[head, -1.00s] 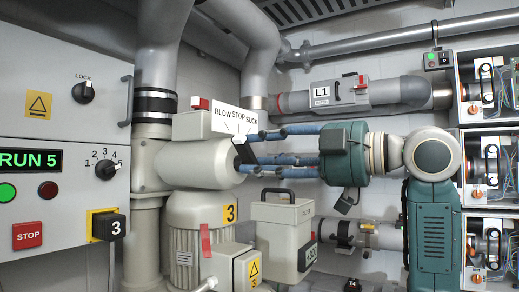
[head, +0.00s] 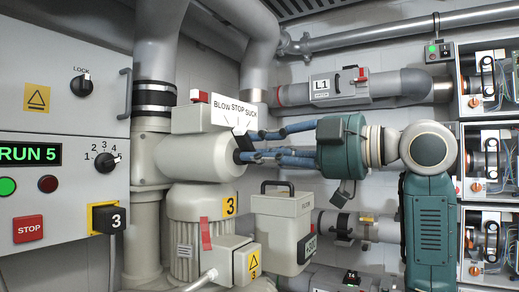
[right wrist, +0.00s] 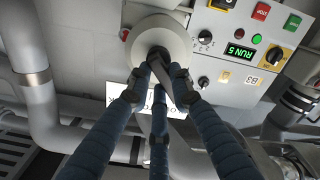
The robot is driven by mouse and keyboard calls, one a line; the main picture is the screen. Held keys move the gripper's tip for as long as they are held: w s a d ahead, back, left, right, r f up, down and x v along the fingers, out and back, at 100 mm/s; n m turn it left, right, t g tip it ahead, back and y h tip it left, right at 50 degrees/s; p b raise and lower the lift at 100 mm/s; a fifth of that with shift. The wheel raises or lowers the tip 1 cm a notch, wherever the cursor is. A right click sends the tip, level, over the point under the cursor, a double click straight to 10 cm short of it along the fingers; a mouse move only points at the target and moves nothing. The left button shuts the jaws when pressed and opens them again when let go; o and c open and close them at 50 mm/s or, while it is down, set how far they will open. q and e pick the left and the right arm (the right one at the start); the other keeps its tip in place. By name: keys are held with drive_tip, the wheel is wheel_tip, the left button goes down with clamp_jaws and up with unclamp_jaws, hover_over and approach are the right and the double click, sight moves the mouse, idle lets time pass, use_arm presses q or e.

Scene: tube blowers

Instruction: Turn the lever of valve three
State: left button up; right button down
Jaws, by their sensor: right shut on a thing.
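Valve three's cream cylindrical body (head: 195,158) stands above a grey motor marked 3 (head: 198,212) in the head view. Its white plate (head: 232,111) reads BLOW, STOP, SUCK. The dark lever (head: 239,146) is at the body's right end, below the plate and largely covered by fingers. My right gripper (head: 248,145) reaches in from the right with its blue fingers closed around the lever. In the right wrist view, the fingertips (right wrist: 160,83) surround the lever (right wrist: 158,68) in front of the round valve end (right wrist: 155,35). My left gripper is out of view.
A control panel (head: 50,115) stands at the left, its display reading RUN 5 (head: 30,155). A handled filter box (head: 280,212) sits just below my right fingers. The pipe marked L1 (head: 335,88) runs behind. Open equipment racks (head: 487,85) stand at the right.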

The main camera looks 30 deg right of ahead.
drive_tip(key=shift+w+d+m+p, duration=0.15)
drive_tip(key=shift+d+m+p, duration=0.1)
drive_tip(key=shift+m, duration=1.7)
drive_tip(key=shift+w+d+m+p, duration=0.1)
drive_tip(key=shift+d+m, duration=0.1)
drive_tip(key=shift+m, duration=1.75)
drive_tip(key=c, duration=1.5)
unclamp_jaws()
drive_tip(key=shift+c, duration=0.2)
drive_tip(key=v, duration=1.2)
